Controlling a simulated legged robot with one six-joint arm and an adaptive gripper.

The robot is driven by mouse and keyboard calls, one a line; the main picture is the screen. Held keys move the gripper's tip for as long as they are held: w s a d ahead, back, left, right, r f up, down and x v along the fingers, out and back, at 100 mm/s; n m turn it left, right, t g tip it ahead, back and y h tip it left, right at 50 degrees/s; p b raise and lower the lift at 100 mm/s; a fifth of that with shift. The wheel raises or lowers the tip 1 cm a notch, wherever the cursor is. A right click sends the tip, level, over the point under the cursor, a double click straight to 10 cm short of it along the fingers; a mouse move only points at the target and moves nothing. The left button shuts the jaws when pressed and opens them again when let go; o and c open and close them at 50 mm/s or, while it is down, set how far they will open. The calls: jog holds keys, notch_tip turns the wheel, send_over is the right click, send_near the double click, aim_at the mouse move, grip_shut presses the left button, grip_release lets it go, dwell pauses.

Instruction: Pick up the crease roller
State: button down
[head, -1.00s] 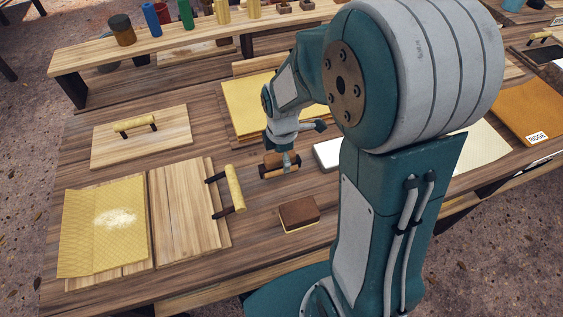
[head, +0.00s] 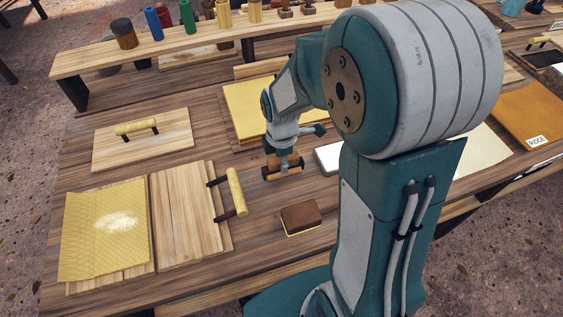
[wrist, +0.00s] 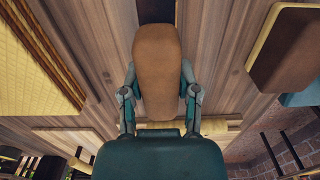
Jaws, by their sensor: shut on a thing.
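The crease roller appears to be the short brown piece with lighter rounded parts in my gripper (head: 284,164). In the head view the roller (head: 270,173) sits low over the wooden table, partly hidden by the fingers. In the wrist view, my gripper (wrist: 158,78) has one finger on each side of the roller's rounded tan-brown body (wrist: 158,48), shut on it. A darker part shows at the top edge there. I cannot tell whether the roller touches the table.
A brown block with a pale base (head: 302,217) lies in front of my gripper. Boards with a pale bar handle (head: 236,192) lie left, beside a yellow textured sheet (head: 82,225). Another handled board (head: 168,146) and yellow sheets (head: 246,104) lie behind. A raised shelf (head: 180,40) runs along the back.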

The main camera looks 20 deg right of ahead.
notch_tip(320, 180, up, 3)
jog(key=shift+w+a+f, duration=0.1)
jog(key=a+r, duration=0.9)
jog(key=a, duration=0.5)
jog(key=shift+s+r, duration=0.3)
jog(key=shift+s, duration=0.05)
jog(key=c, duration=0.9)
grip_release()
jog(key=shift+c, duration=0.2)
jog(key=c, duration=0.4)
